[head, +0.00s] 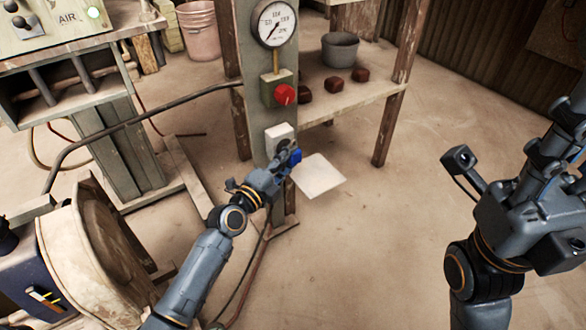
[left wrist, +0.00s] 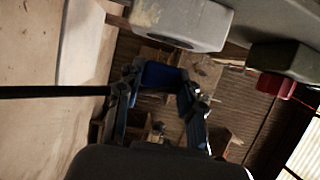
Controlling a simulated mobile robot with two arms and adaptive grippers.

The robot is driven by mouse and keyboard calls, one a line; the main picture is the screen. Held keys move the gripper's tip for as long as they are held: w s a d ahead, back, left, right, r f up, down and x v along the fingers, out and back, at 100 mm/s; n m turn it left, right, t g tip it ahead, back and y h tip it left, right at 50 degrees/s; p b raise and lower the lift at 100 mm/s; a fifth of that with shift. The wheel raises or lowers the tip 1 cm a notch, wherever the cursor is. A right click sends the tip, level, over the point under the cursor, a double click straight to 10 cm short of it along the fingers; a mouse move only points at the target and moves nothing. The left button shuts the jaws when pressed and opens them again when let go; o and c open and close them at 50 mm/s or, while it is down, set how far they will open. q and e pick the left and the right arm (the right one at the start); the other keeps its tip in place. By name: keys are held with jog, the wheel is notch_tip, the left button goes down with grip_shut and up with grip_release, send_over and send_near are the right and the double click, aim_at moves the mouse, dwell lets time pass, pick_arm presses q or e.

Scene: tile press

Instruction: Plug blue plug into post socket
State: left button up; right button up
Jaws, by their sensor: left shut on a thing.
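The blue plug (head: 295,156) is in my left gripper (head: 284,160), in front of the post. The plug also shows in the left wrist view (left wrist: 160,74), between the two fingers of the left gripper (left wrist: 160,84). The post socket is a pale box (head: 280,132) on the grey-green post, just above and behind the gripper in the head view. Its pale housing (left wrist: 185,18) also shows at the top of the left wrist view. The plug looks apart from the socket there. My right gripper (head: 560,135) is at the right edge, away from the post; its fingers are unclear.
A red knob (head: 285,94) and a pressure gauge (head: 274,24) are higher on the post. A pale square plate (head: 318,175) shows right of the gripper. A shelf (head: 350,98) behind holds a grey bucket (head: 340,50) and dark red blocks. The floor at centre right is clear.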

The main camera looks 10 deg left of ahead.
pick_arm(q)
jog(key=shift+w+a, duration=0.4)
jog(key=shift+a, duration=0.4)
jog(key=shift+w+a+b, duration=0.3)
jog(key=shift+w+b, duration=0.05)
jog(key=shift+w, duration=0.05)
dwell(1.5)
